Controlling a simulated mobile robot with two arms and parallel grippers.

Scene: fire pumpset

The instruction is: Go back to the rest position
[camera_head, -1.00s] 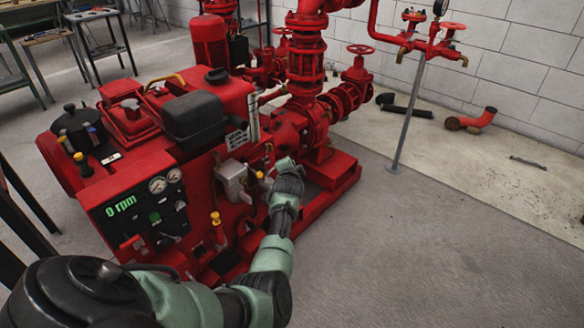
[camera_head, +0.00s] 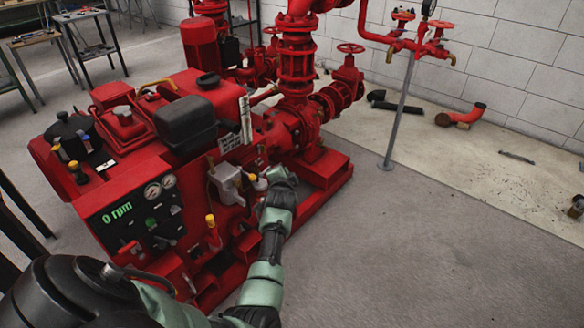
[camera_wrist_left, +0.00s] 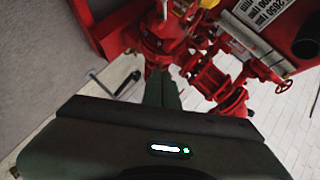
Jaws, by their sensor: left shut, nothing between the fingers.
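My left arm comes in from the lower left of the head view and reaches up along the front right of the red fire pumpset (camera_head: 165,165). Its wrist end is near the pumpset's side, and I cannot tell whether it touches. The fingers are hard to make out there. In the left wrist view, my left gripper (camera_wrist_left: 163,88) is shut and empty, with its fingers close together, pointing toward red pipes and valves (camera_wrist_left: 205,75). My right gripper is in neither view.
A control panel (camera_head: 120,212) reads 0 rpm. A thin grey post (camera_head: 402,115) carries red valves right of the pumpset. A loose red elbow pipe (camera_head: 462,118) lies by the white wall. Workbenches (camera_head: 55,45) stand at the back left. The floor at lower right is clear.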

